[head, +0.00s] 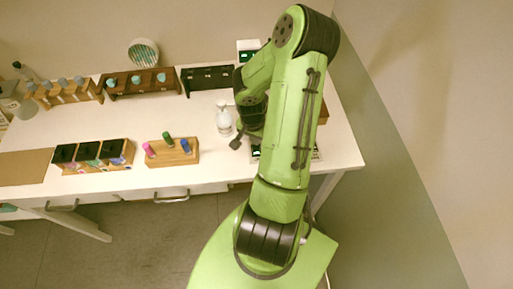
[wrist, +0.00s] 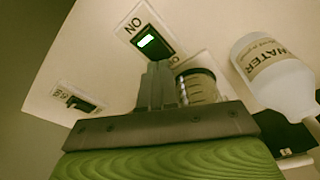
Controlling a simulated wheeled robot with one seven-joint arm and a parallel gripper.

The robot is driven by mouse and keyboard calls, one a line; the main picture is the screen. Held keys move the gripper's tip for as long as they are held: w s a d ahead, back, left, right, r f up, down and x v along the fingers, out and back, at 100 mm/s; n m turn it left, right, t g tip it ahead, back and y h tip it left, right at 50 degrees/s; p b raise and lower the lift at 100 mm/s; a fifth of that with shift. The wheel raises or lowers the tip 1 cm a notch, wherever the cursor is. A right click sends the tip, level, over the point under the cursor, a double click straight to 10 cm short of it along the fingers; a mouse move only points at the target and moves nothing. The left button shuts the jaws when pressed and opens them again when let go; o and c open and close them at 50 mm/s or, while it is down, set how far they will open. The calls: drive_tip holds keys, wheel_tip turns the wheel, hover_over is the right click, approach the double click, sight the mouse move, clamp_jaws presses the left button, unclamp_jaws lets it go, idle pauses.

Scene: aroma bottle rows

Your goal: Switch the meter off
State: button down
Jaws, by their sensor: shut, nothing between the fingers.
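A smaller black switch (wrist: 80,103) with labels sits on the lower left of the panel. In the head view, a green-lit spot (head: 256,151) shows beside my arm, which hides most of that device. I cannot tell which device is the meter.
A white WATER bottle (wrist: 283,80) and a small glass jar (wrist: 199,88) stand close right of my gripper. In the head view, a white box with a green display (head: 247,56) stands at the back. Wooden vial racks (head: 172,152) stand to the left.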

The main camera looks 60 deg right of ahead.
drive_tip(key=shift+f+b, duration=0.9)
drive_tip(key=shift+f, duration=0.15)
drive_tip(key=shift+r, duration=0.15)
wheel_tip(320, 180, up, 7)
drive_tip(key=p, duration=0.5)
idle(0.3)
idle(0.3)
